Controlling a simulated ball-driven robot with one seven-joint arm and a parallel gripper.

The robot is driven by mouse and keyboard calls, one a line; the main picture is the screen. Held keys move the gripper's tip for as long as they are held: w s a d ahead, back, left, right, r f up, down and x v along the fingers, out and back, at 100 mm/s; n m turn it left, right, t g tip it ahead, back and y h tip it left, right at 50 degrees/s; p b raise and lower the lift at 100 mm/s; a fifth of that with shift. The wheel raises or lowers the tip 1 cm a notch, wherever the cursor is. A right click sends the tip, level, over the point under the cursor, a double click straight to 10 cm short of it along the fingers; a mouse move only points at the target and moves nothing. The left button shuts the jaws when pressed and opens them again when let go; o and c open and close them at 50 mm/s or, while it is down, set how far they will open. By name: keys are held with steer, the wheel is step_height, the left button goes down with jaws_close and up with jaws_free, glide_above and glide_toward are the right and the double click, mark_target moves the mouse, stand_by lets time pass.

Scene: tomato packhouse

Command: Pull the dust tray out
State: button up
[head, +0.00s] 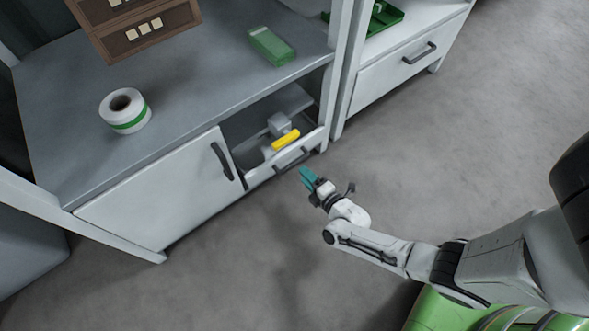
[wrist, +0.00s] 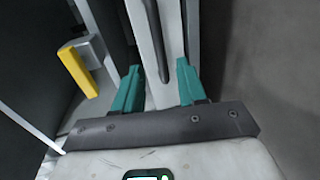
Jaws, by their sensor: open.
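The dust tray (head: 263,174) appears to be the low white front with a dark bar handle (head: 291,160) at the bottom of the open cabinet bay. In the head view my gripper (head: 307,178) is just in front of this handle, with teal fingers pointing towards it. In the wrist view the white front (wrist: 142,42) and its dark handle (wrist: 154,40) lie ahead, in line with the gap between the fingers. My gripper (wrist: 158,88) is open and empty there. I cannot tell whether the handle tip lies between the fingers. The tray's inside is mostly hidden.
A yellow lever (head: 286,140) on a grey block stands inside the bay, left of my fingers in the wrist view (wrist: 77,72). A closed cabinet door (head: 160,195) is left of the bay. A white post (head: 340,75) stands right. The floor (head: 430,150) is clear.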

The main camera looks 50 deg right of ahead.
steer(key=b+x, duration=0.3)
steer(key=x, duration=0.3)
steer(key=shift+w, duration=0.15)
steer(key=shift+c, duration=0.2)
jaws_close()
stand_by(0.3)
